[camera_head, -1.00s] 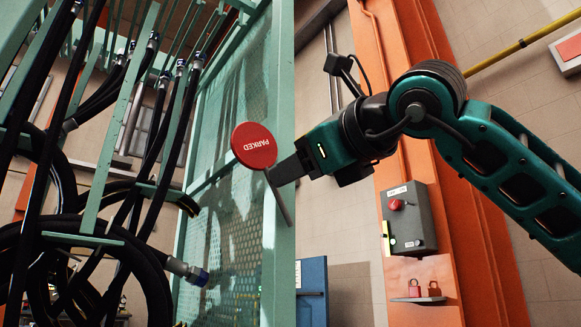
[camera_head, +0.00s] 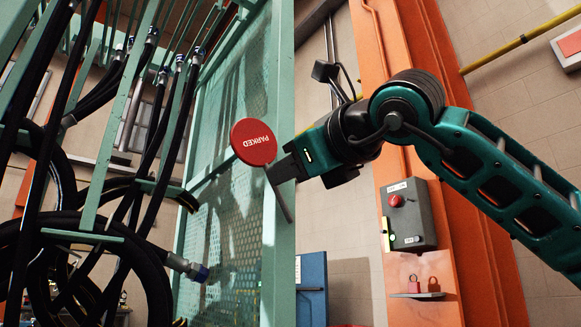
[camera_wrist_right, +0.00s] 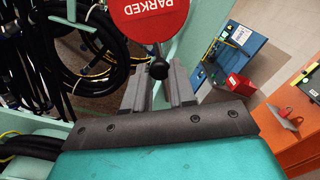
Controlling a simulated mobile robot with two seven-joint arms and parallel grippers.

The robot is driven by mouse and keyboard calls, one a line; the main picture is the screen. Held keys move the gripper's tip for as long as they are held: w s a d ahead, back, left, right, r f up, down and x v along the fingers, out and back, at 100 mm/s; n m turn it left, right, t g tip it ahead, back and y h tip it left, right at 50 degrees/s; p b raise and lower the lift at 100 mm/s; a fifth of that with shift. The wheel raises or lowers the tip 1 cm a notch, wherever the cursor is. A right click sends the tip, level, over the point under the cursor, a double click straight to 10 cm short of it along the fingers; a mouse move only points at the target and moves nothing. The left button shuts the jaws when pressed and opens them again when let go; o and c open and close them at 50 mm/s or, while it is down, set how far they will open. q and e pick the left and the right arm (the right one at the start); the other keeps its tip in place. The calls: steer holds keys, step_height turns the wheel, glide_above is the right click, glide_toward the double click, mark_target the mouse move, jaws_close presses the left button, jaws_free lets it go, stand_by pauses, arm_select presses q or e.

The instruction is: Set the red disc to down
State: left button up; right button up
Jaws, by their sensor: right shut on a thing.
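The red disc (camera_head: 254,142) with white "PARKED" lettering stands beside the green frame's post, near the middle of the head view. Its lettering reads upside down and tilted. A thin grey rod (camera_head: 284,205) slants down to the right below it. My right gripper (camera_head: 273,173) is at the disc's lower right edge. In the right wrist view the disc (camera_wrist_right: 148,14) is just beyond the fingers, and a black ball knob (camera_wrist_right: 158,69) shows between the fingertips. The right gripper (camera_wrist_right: 158,88) is shut on the disc's handle, mostly hidden between the fingers. My left gripper is not in view.
Black hoses (camera_head: 110,240) hang in the green frame (camera_head: 282,90) at left, close to the disc. An orange column (camera_head: 455,230) with a grey control box (camera_head: 408,215) and a padlock shelf (camera_head: 418,295) stands at right, behind my arm.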

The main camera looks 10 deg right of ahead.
jaws_close()
steer(key=shift+a+f, duration=0.1)
step_height(320, 180, down, 9)
steer(key=s+a+n+b, duration=0.1)
steer(key=a+n+b, duration=0.2)
steer(key=n, duration=1.3)
steer(key=w+d+f+n+p, duration=0.2)
steer(key=d+f+n, duration=0.2)
steer(key=n, duration=0.9)
steer(key=shift+w+d+f+n, duration=0.25)
steer(key=shift+d+f+n, duration=0.15)
steer(key=shift+d, duration=0.95)
